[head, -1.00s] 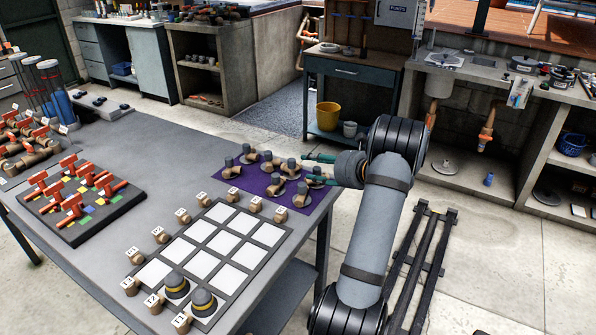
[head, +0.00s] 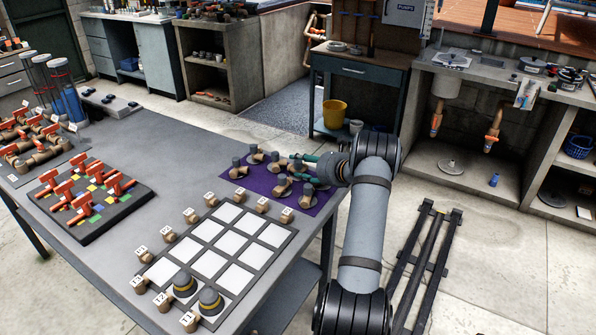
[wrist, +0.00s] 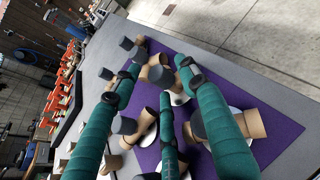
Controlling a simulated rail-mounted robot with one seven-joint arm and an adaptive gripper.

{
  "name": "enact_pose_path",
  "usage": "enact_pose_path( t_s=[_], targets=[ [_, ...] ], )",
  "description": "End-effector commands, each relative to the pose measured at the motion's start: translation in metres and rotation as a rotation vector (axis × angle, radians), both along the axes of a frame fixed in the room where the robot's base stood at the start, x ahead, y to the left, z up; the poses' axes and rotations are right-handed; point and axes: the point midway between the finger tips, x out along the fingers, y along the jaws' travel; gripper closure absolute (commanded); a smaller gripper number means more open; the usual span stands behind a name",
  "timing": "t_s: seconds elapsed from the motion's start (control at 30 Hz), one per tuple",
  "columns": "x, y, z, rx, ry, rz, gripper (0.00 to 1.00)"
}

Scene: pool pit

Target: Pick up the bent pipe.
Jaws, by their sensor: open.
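Several brown bent pipes with grey ends stand on a purple mat (head: 270,197) at the table's right corner. One bent pipe (wrist: 159,74) lies between the fingertips of my gripper (wrist: 160,76) in the wrist view; the fingers are spread around it, and I cannot tell whether any touches it. Other bent pipes are nearby, such as one at the lower right (wrist: 249,123) and one in the middle (wrist: 139,127). In the head view my gripper (head: 297,165) reaches in low over the mat from the right, its green fingers open; it partly hides the pipes there.
A tray of white squares (head: 226,243) with labelled pipe stubs around it lies in front of the mat. A black board with orange-handled valves (head: 93,195) is at the left. The grey table top (head: 165,165) between is clear.

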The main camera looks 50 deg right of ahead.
Motion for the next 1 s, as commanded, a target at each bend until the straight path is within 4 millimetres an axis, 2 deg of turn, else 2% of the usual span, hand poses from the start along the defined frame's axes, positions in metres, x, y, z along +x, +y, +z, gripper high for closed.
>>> enact_pose_path(
  t_s=[0.2,0.9,1.0],
  targets=[
    [0.0001,-0.0002,-0.0006,0.0,0.0,-0.001,0.58],
    [-0.0003,-0.0006,0.0001,0.0,0.0,-0.001,0.99],
    [-0.0003,-0.0007,0.0001,-0.001,0.0,-0.002,1.0]
  ],
)
